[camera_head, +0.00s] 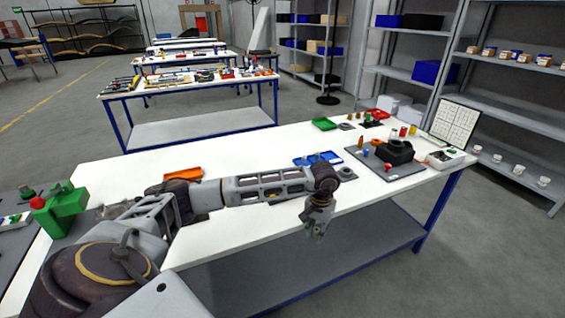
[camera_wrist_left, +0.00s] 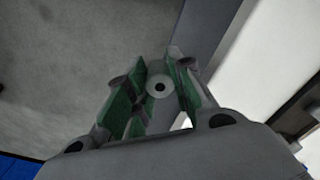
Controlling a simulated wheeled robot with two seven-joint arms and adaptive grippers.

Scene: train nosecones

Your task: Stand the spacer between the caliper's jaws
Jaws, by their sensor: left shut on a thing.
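My left gripper (camera_head: 315,228) hangs just off the front edge of the white table, right of the middle in the head view. In the left wrist view its green-padded fingers (camera_wrist_left: 157,92) are shut on a grey round piece with a dark central hole, the spacer (camera_wrist_left: 160,80). In the head view the spacer is too small to make out. A bulky black device (camera_head: 396,152) stands on a dark mat at the table's right; I cannot tell whether it is the caliper, and no jaws are clear. My right gripper is out of view.
The dark mat (camera_head: 408,170) also bears small red, blue and orange pieces. A blue tray (camera_head: 318,159) lies behind my left wrist, with an orange tray (camera_head: 184,173) further left. A white panel (camera_head: 455,122) stands at the right end.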

